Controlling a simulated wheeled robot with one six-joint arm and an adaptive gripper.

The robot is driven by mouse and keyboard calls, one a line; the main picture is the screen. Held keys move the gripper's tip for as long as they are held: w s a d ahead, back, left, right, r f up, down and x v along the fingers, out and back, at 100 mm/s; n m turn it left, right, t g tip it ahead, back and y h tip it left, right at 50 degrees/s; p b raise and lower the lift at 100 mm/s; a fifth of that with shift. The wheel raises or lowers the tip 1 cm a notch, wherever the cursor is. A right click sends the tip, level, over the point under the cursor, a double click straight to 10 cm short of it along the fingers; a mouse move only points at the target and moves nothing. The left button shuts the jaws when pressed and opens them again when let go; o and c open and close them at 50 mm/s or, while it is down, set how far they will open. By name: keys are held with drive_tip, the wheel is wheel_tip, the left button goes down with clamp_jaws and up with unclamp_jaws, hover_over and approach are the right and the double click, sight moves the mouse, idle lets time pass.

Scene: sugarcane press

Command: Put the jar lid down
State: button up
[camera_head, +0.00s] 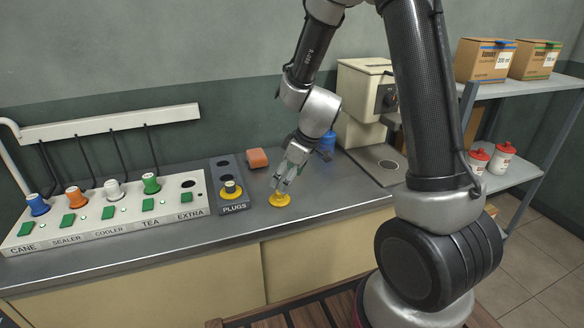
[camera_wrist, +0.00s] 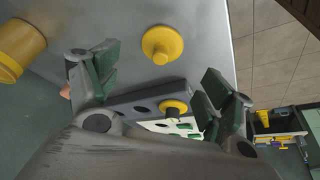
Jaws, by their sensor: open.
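The yellow jar lid (camera_head: 279,199), a round disc with a raised knob, lies on the grey counter near its front edge. In the wrist view the lid (camera_wrist: 162,44) lies flat with its knob up, between and beyond the two fingers. My gripper (camera_head: 280,183) is just above the lid in the head view, fingers pointing down. In the wrist view my gripper (camera_wrist: 155,85) is open with nothing between its fingers. A yellow cylindrical object (camera_wrist: 20,48) stands at the upper left of the wrist view; I cannot match it in the head view.
A labelled socket panel (camera_head: 112,232) with coloured plugs lies farther left. An orange block (camera_head: 258,158) lies behind. A cream machine (camera_head: 362,105) stands right. Counter right of the lid is clear.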

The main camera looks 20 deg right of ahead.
drive_tip(key=s+d+r+m, duration=0.25)
drive_tip(key=s+r, duration=0.35)
drive_tip(key=r, duration=0.3)
drive_tip(key=s+d+r+m, duration=0.1)
drive_tip(key=s+d+r, duration=0.3)
drive_tip(key=s+r, duration=0.3)
drive_tip(key=s+d+r+m+h, duration=0.1)
drive_tip(key=s+d+r+m, duration=0.1)
drive_tip(key=s, duration=0.4)
drive_tip(key=s+d+r+m+t+h, duration=0.1)
drive_tip(key=s+d+r+m+h, duration=0.1)
drive_tip(key=s+d+r+m, duration=0.1)
drive_tip(key=s+d+r, duration=0.1)
drive_tip(key=s, duration=0.1)
drive_tip(key=shift+s+d, duration=0.25)
drive_tip(key=shift+s, duration=0.1)
